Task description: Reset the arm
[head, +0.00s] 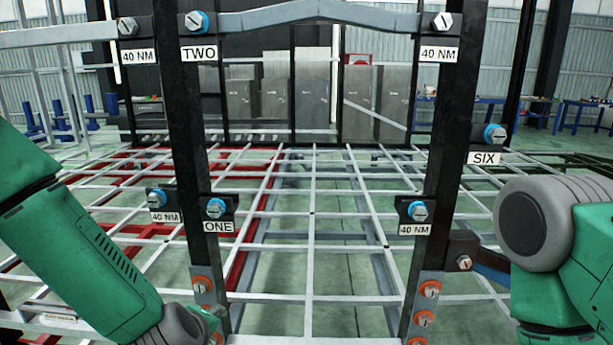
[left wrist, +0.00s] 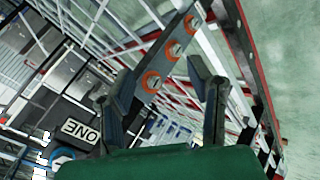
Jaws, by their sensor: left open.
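My left arm (head: 95,255) is green and reaches from the left edge down to the bottom of the head view, with a grey joint at its lower end.
The trailer chassis has a dark left post (head: 190,120), a dark right post (head: 452,120) and a grey crossbar (head: 300,14) at the top. Blue-ringed bolts carry labels ONE (head: 219,227), TWO (head: 199,54) and SIX (head: 484,158). A grey bar grid (head: 312,215) stretches behind.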

